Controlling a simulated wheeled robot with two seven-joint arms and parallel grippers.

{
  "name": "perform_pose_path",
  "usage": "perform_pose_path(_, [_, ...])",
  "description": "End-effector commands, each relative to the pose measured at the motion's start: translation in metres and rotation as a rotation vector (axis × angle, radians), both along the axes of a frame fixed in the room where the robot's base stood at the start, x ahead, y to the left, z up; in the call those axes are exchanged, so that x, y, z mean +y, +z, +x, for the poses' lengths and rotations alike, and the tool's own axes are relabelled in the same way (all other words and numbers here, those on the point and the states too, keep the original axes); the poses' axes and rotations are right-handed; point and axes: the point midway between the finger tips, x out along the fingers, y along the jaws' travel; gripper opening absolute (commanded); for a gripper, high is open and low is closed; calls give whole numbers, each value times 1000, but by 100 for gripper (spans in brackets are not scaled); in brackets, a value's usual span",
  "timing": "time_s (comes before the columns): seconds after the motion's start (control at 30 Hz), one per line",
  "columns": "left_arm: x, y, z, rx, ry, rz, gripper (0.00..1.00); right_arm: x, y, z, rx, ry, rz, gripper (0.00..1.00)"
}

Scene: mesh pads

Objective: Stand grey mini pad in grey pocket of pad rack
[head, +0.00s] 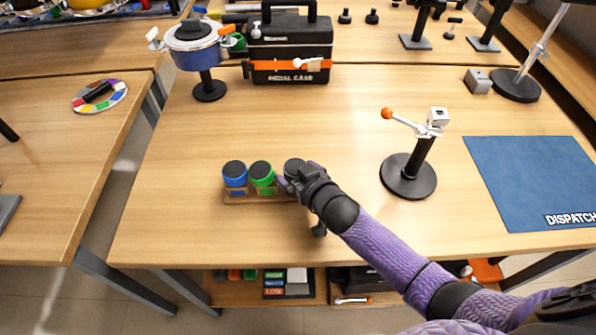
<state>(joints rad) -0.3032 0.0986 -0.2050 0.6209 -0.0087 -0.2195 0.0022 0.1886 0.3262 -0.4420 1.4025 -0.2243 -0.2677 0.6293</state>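The pad rack (244,200) is a low wooden holder near the table's front. A blue mini pad (235,176) and a green mini pad (262,177) with dark tops stand upright in it. The grey mini pad (294,166), with a dark top, is at the rack's right end, its top slightly higher than the other two. My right gripper (291,182) is at this grey pad and covers most of its body and the grey pocket. I cannot tell whether the fingers are closed on it or whether it touches the pocket. My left gripper is not in view.
A phone-like clamp stand (409,177) with an orange knob is to the right. A blue dispatch mat (530,180) lies farther right. A pedal case (290,50) and a blue pot-shaped drum on a stand (196,48) are behind. The table's middle is clear.

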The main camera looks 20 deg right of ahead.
Motion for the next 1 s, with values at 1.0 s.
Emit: perform_pose_path(1.0, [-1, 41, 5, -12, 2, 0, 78, -18, 38, -90, 0, 0, -1, 100])
